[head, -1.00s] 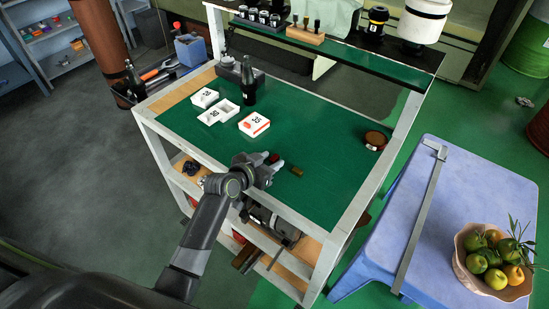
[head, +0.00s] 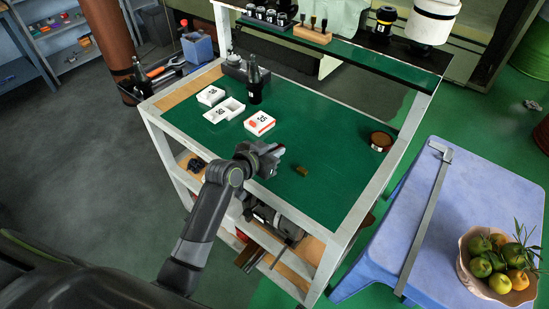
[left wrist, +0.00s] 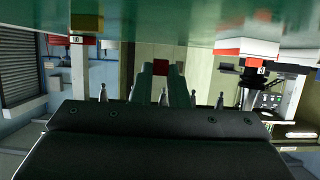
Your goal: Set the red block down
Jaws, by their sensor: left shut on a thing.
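My left gripper (head: 275,153) is over the near edge of the cart's green top (head: 325,155). It is shut on the red block (left wrist: 160,68), which shows between the fingertips in the left wrist view. In that view the green top runs along the upper edge, with a visible gap to the block. In the head view the gripper hides the block. My right gripper is not in view.
A small brown block (head: 302,171) lies right of the gripper. White numbered boxes (head: 259,123) and a dark bottle (head: 254,82) stand farther back. A round brown container (head: 380,141) is at the right. The green top between them is clear.

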